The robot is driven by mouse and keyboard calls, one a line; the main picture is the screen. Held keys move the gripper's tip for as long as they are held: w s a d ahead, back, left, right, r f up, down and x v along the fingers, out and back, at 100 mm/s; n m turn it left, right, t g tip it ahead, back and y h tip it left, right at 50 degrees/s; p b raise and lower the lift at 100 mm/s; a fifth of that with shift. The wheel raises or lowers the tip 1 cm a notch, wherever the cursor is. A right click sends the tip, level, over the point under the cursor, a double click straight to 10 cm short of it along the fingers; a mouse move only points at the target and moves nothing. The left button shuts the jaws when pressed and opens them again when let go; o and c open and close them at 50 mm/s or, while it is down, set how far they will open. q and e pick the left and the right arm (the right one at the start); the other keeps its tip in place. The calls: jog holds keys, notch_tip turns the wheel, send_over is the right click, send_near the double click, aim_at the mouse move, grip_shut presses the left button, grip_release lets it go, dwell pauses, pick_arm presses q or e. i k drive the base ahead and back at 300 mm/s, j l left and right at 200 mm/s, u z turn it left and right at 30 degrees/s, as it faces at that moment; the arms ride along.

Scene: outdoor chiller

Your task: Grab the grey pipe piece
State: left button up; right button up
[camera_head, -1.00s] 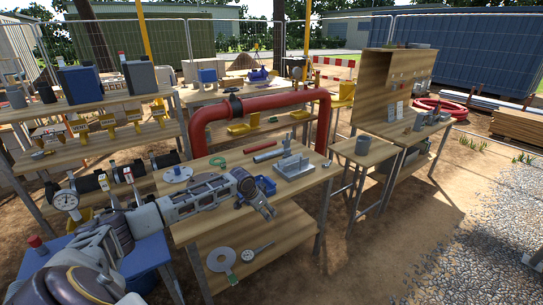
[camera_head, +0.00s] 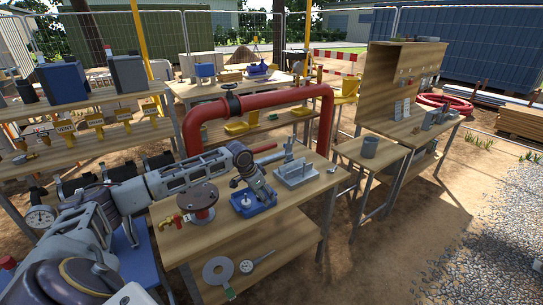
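A short grey cylinder (camera_head: 370,147), which may be the grey pipe piece, stands upright on the small wooden side table (camera_head: 358,160) at the right. My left arm reaches in from the left over the main wooden table (camera_head: 205,236). My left gripper (camera_head: 266,194) points down over a blue tray (camera_head: 247,208), well left of the grey cylinder. Its fingers are small and partly merge with the tray, so I cannot tell whether they are open or hold anything. My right gripper is not in view.
A grey metal fixture (camera_head: 297,172) stands just right of my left gripper. A big red pipe (camera_head: 265,102) arches behind the table. A dark red flanged piece (camera_head: 203,214) and a brass valve (camera_head: 168,223) are at the front left.

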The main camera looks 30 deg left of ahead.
aim_at(277, 156)
jog(key=i+j, duration=1.2)
